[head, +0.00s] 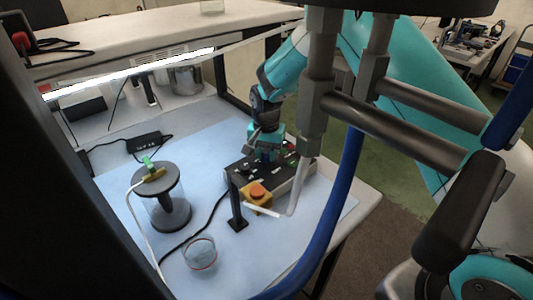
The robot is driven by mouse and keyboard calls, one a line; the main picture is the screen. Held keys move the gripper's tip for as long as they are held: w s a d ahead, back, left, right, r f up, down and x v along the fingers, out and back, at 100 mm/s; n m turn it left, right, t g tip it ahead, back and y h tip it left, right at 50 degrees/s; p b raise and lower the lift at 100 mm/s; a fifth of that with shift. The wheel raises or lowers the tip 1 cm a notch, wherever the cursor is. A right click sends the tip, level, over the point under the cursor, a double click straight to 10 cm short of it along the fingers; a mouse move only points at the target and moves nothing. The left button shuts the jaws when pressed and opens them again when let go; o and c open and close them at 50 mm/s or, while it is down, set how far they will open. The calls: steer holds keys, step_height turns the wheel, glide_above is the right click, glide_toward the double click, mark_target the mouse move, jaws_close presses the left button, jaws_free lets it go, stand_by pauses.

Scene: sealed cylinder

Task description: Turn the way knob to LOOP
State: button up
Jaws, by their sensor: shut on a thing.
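The control box (236,176) has a dark top panel with small knobs and lettering too small to read. It stands on the blue mat at the right of the table. My gripper (266,158) points down at the back middle of the panel, shut on a small knob there that I take to be the way knob. The fingers hide the knob, so its pointing direction cannot be seen. The sealed cylinder (172,210) stands upright at the left, clear-walled with a black lid, a green valve (148,162) on top and a white hose.
A yellow box with an orange button (257,193) sits in front of the control box, beside a black post (237,212). A clear cup with a red rim (200,254) stands at the front. A black power block (146,142) lies behind. The mat's middle is mostly free, crossed by a cable.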

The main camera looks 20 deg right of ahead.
mark_target(267, 154)
steer(key=shift+f, duration=0.1)
steer(key=o, duration=0.9)
steer(key=shift+w+d, duration=0.1)
step_height(267, 154, up, 17)
steer(key=b, duration=0.3)
steer(key=shift+r+b, duration=0.2)
steer(key=shift+b, duration=0.1)
